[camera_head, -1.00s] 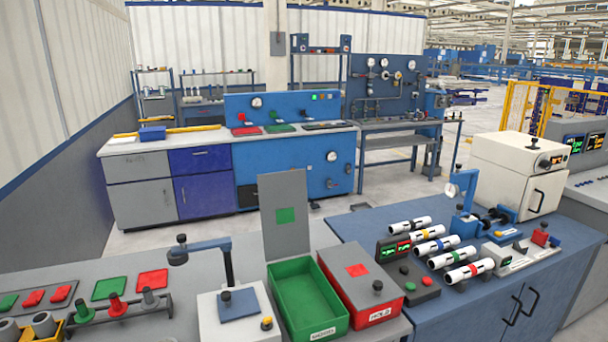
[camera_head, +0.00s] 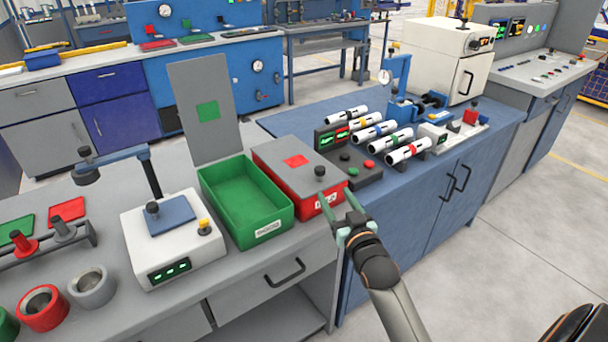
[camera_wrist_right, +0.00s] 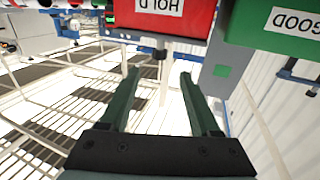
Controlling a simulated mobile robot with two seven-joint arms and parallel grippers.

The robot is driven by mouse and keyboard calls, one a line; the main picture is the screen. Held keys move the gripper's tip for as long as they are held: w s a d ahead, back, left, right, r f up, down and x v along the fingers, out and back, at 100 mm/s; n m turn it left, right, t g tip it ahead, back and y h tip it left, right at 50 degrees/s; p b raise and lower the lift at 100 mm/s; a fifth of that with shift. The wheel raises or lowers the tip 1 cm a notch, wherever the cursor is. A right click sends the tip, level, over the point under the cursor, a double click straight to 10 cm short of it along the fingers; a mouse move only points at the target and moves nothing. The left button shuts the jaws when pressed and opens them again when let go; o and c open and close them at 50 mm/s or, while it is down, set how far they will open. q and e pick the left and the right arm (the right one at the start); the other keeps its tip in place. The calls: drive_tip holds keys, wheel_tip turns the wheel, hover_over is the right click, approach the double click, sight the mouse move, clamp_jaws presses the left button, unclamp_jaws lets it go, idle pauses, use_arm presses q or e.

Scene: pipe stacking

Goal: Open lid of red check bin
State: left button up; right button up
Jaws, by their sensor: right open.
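The red bin (camera_head: 312,201) with the HOLD label stands at the right end of the grey bench. Its grey lid (camera_head: 270,152) is shut and has a red square and a black knob (camera_head: 320,172). My right gripper (camera_head: 343,210) is open and empty in front of the bin's front right corner, below the knob. In the right wrist view the open fingers (camera_wrist_right: 160,76) point toward the bin (camera_wrist_right: 180,18), whose label shows upside down. I cannot tell whether a finger touches the bin. My left gripper is not in view.
The green bin (camera_head: 262,228) labelled GOOD stands open just left, its lid (camera_head: 207,108) upright behind. A small display box (camera_head: 348,167) and several white cylinders (camera_head: 408,152) lie to the right on the blue bench. A white device (camera_head: 175,248) stands farther left.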

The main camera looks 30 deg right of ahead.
sight(322, 174)
drive_tip(key=x, duration=1.1)
drive_tip(key=shift+w+b, duration=0.25)
drive_tip(key=shift+b, duration=0.1)
drive_tip(key=shift+c, duration=0.3)
clamp_jaws()
idle(0.6)
